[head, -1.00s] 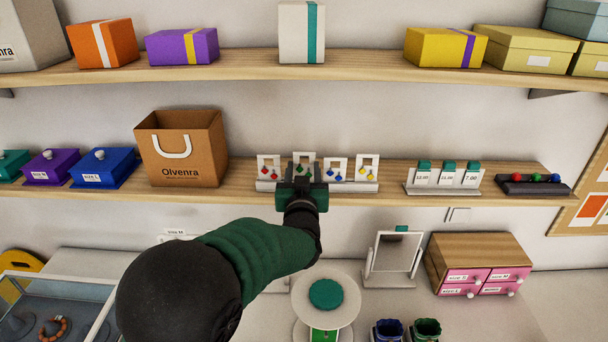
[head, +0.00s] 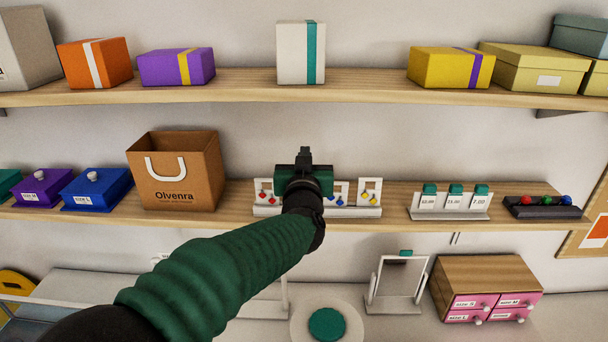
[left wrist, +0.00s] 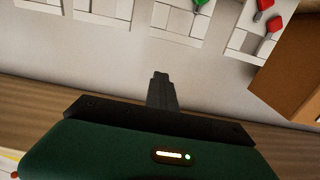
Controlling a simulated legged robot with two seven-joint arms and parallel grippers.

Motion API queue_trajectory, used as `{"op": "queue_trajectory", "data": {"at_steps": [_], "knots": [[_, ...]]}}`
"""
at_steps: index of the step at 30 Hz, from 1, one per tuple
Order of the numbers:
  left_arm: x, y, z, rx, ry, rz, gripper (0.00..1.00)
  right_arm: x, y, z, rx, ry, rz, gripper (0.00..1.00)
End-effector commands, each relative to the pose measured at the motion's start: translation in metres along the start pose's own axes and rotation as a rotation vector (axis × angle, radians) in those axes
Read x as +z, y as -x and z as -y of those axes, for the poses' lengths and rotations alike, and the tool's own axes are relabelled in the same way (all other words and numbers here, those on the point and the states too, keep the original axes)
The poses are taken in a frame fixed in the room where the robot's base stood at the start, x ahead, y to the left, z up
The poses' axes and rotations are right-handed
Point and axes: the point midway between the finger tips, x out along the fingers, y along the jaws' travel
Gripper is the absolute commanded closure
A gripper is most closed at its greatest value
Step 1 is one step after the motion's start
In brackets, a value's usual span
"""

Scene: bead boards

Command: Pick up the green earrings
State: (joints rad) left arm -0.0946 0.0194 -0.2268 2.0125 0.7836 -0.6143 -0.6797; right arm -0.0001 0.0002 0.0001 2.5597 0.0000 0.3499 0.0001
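The green earrings show only in part. One green stud with its dangling piece (left wrist: 200,5) is cut off by the top edge of the left wrist view, against a white card. In the head view my left gripper (head: 305,157) and arm cover the green pair's place in the row. My left gripper also shows in the left wrist view (left wrist: 160,88), its fingers together at the middle of the bar with nothing seen between them. It is apart from the green earring. My right gripper is not in view.
Red earrings (head: 262,196), blue earrings (head: 342,201) and yellow earrings (head: 368,197) hang on cards on the white stand (head: 358,212), close beside my gripper. A brown bag (head: 200,165) stands left on the same shelf. The upper shelf (head: 250,91) overhangs behind.

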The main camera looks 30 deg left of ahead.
Motion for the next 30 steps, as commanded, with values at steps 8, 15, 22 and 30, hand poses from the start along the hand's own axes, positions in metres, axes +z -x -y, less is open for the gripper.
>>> {"op": "queue_trajectory", "data": {"at_steps": [8, 15, 22, 30], "knots": [[0.0008, 0.0010, 0.0001, 0.001, 0.000, 0.002, 0.92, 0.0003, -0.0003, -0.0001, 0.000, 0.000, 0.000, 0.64], [0.0021, -0.0002, -0.0007, 0.001, -0.001, 0.004, 0.60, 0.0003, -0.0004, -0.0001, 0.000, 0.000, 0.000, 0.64], [0.0019, 0.0005, -0.0001, 0.001, 0.000, 0.003, 0.30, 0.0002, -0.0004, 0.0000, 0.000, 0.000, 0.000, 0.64], [0.0021, 0.0004, -0.0003, 0.001, 0.000, 0.004, 0.20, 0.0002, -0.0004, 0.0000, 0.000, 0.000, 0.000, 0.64]]}}
